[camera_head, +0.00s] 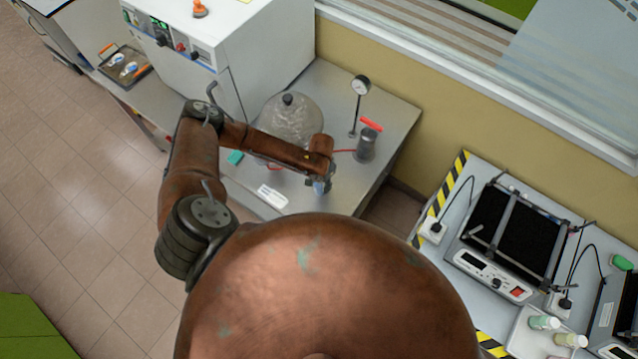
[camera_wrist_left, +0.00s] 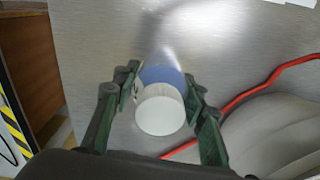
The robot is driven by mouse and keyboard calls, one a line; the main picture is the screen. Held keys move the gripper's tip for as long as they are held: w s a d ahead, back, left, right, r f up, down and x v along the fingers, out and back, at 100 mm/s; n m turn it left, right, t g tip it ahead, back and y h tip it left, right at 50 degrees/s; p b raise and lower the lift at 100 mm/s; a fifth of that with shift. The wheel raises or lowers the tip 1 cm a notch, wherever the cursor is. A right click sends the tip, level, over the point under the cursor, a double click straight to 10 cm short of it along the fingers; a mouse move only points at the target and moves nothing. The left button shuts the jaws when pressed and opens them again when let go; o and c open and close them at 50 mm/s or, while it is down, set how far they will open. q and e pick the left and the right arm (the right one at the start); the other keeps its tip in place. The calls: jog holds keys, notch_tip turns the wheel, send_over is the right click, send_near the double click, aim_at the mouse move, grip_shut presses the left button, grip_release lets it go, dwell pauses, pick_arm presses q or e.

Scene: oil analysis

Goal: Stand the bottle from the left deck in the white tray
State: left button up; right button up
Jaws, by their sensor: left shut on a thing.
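My left gripper (camera_head: 320,187) is over the steel deck (camera_head: 385,110) on the left side. In the left wrist view its two dark green fingers (camera_wrist_left: 160,105) are shut on a bottle with a round white cap (camera_wrist_left: 161,115) and a blue part (camera_wrist_left: 160,74) beyond it. In the head view only a bluish bit of the bottle shows at the gripper. I cannot tell whether the bottle touches the deck. The white tray (camera_head: 521,341) is at the lower right on another bench, with two small bottles (camera_head: 543,322) (camera_head: 570,340) in it. My right gripper is not in view.
A glass bell vessel (camera_head: 290,118), a gauge (camera_head: 360,90) and a grey cylinder with a red handle (camera_head: 367,145) stand on the left deck. A red hose (camera_wrist_left: 265,103) runs close by. A floor gap separates the benches.

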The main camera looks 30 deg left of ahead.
pick_arm(q)
jog(key=c, duration=0.4)
jog(key=shift+r, duration=0.1)
